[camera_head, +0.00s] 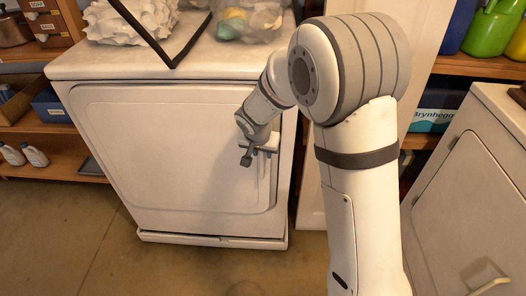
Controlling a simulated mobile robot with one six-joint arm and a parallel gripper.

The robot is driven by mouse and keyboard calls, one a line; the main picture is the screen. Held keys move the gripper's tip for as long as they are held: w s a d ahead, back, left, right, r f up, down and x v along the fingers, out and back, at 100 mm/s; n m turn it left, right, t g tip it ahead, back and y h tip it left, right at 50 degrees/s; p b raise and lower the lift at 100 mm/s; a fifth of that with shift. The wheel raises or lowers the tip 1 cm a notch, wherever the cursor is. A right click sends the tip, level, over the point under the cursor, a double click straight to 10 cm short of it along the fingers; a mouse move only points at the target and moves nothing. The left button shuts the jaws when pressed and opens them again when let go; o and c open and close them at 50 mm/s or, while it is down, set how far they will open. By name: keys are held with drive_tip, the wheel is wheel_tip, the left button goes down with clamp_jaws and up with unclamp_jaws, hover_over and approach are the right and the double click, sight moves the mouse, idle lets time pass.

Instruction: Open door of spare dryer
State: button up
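A white dryer (150,72) stands at the left centre, with its broad front door (165,150) facing me. The door looks closed, its edge lying along the cabinet front. My gripper (252,158) is at the upper right part of the door, close to its right edge. Dark fingertips show against the white panel. I cannot tell whether they touch the door or whether the fingers are apart. Any handle there is hidden behind my gripper and wrist.
Clear bags (240,18) and a white crumpled item (128,22) lie on the dryer top. Another white appliance with a door (462,215) stands at the right. Shelves with bottles (34,155) are at the left. The floor (150,265) in front is clear.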

clamp_jaws()
drive_tip(key=shift+d, duration=0.1)
idle(0.3)
